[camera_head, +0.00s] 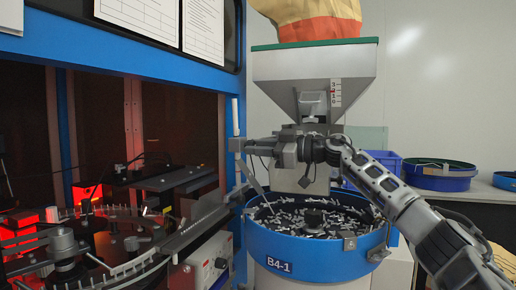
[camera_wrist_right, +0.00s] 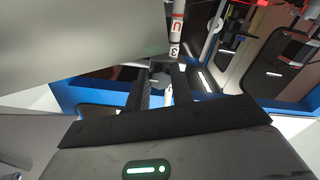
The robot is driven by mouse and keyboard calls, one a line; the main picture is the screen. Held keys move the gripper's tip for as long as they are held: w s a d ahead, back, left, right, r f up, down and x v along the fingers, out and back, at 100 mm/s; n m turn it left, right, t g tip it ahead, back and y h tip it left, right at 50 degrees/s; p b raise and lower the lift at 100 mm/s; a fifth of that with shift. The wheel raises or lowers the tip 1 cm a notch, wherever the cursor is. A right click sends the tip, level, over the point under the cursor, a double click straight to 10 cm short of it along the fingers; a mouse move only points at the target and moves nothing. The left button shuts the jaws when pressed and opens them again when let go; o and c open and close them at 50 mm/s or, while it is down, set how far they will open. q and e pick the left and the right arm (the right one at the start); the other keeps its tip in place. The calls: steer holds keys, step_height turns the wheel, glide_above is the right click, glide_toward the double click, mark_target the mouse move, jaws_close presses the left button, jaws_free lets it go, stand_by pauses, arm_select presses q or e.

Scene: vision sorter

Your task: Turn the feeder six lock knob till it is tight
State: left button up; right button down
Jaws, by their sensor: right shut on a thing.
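My right gripper (camera_head: 262,147) reaches in from the right, above the blue B4-1 bowl and in front of the hopper. In the right wrist view my right gripper (camera_wrist_right: 158,92) has its two dark fingers shut on a small grey knob (camera_wrist_right: 160,80) between them. The fingers hide its sides, and I cannot read its turn angle or how tight it is. The knob sits by an upright post (camera_head: 235,118), and a banded red and white rod marked 3 (camera_wrist_right: 175,38) stands just beyond the fingers. No "six" label is readable. My left gripper is out of view.
The blue bowl feeder (camera_head: 318,262) full of small metal parts lies below my gripper. A hopper (camera_head: 318,66) with a scale stands behind. A blue machine frame (camera_head: 130,52) and a chute (camera_head: 200,222) are at left. More blue bowls (camera_head: 443,178) are at right.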

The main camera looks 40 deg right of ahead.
steer(key=c, duration=1.2)
jaws_free()
steer(key=s+a+r, duration=0.9)
steer(key=s+r, duration=0.1)
steer(key=r, duration=0.3)
steer(key=shift+s+b, duration=0.35)
steer(key=shift+b, duration=0.05)
